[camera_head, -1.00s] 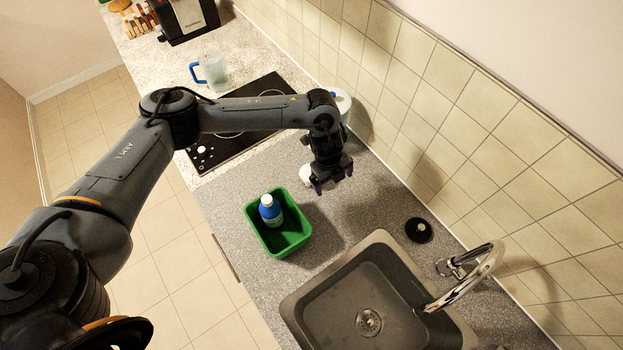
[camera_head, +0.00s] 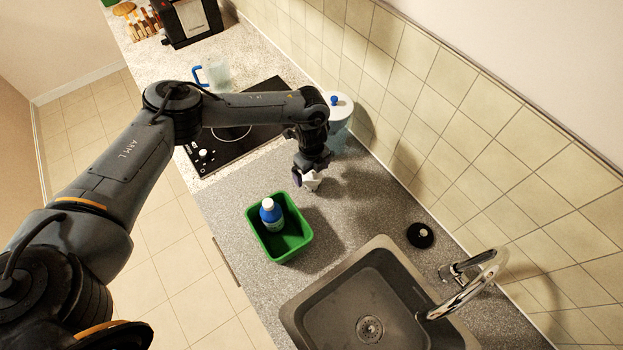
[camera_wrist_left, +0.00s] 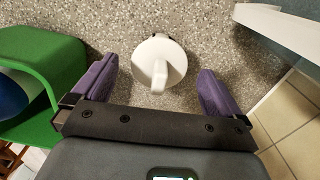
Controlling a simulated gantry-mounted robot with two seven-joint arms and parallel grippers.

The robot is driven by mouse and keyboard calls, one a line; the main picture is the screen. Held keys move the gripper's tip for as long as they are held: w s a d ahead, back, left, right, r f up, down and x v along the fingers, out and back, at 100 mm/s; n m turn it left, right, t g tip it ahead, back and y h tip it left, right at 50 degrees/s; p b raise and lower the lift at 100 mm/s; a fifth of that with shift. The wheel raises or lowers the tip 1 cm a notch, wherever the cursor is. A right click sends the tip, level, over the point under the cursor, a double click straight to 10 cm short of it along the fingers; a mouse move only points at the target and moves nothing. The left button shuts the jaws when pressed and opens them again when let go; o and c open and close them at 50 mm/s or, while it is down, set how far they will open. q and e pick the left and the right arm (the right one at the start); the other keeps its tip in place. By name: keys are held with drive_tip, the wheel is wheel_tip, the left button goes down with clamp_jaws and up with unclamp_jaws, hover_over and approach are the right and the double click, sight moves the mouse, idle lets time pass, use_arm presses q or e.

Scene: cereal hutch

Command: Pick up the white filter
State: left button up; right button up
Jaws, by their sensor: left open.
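The white filter (camera_wrist_left: 160,58) is a round white piece with a raised ridge or handle. It sits on the grey speckled counter in the left wrist view, between and just beyond my two purple fingertips. In the head view a white part of it (camera_head: 311,183) shows just below my left gripper, which hides the rest. My left gripper (camera_head: 314,170) is open over it; its fingers (camera_wrist_left: 152,88) stand apart on either side in the wrist view, with no visible contact. My right gripper is not in view.
A green bin (camera_head: 300,242) with a blue-and-white bottle (camera_head: 270,213) stands close by, left of the fingers in the wrist view. A clear jug-like container (camera_head: 341,112) stands behind the gripper. The sink (camera_head: 290,308) and a black round piece (camera_head: 420,235) lie to the right.

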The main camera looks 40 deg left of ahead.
sight(312, 177)
use_arm(q)
drive_tip(key=shift+f, duration=2)
drive_tip(key=c, duration=1.1)
drive_tip(key=shift+r, duration=0.15)
drive_tip(key=shift+r, duration=0.55)
wheel_tip(312, 177, up, 2)
drive_tip(key=shift+r, duration=0.15)
drive_tip(key=s+d+r, duration=0.6)
drive_tip(key=d+r, duration=0.1)
drive_tip(key=d, duration=0.3)
drive_tip(key=shift+s+r+b, duration=0.15)
drive_tip(key=shift+s+b, duration=0.15)
